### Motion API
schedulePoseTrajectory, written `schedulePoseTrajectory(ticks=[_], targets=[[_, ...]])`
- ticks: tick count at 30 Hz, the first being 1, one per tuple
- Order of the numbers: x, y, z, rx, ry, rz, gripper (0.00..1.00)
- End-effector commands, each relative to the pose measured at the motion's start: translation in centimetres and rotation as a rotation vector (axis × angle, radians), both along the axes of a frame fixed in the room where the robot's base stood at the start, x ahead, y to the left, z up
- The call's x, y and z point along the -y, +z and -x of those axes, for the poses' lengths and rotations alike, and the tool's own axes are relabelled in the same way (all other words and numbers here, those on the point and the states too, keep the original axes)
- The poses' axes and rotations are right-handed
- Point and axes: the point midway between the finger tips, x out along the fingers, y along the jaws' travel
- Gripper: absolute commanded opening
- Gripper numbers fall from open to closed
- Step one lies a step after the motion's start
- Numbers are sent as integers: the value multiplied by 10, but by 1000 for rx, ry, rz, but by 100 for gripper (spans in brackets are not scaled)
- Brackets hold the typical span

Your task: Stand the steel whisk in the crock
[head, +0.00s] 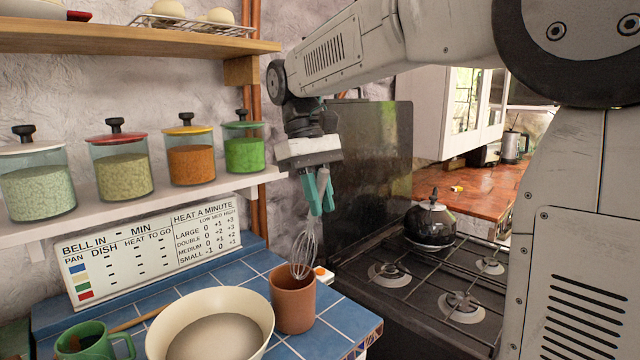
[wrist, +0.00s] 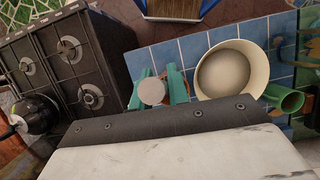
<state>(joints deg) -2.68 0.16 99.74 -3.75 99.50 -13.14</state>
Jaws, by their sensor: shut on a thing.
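The steel whisk (head: 304,250) hangs upright, wires down, from my gripper (head: 318,192) in the head view. My gripper's teal fingers are shut on its handle, which they mostly hide. The terracotta crock (head: 293,306) stands on the blue tiled counter, directly below the whisk. The wire end overlaps the crock's mouth; I cannot tell how far inside it is. In the wrist view a pale round handle end (wrist: 152,91) shows between the fingers, and the crock below is mostly hidden.
A large cream bowl (head: 212,328) sits left of the crock, with a green mug (head: 92,342) beyond it. The stove (head: 425,290) with a black kettle (head: 430,226) is at right. A jar shelf (head: 150,205) is at left.

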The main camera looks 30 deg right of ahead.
Motion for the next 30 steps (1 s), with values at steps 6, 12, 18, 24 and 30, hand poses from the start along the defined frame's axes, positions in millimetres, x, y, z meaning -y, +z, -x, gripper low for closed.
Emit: schedulePoseTrajectory(ticks=[6, 12, 18, 24, 30], targets=[[-2, -19, -6, 0, 0, 0, 0], [-4, -37, -11, 0, 0, 0, 0], [-5, -54, -16, 0, 0, 0, 0], [-7, -70, -20, 0, 0, 0, 0], [-8, -82, -24, 0, 0, 0, 0]])
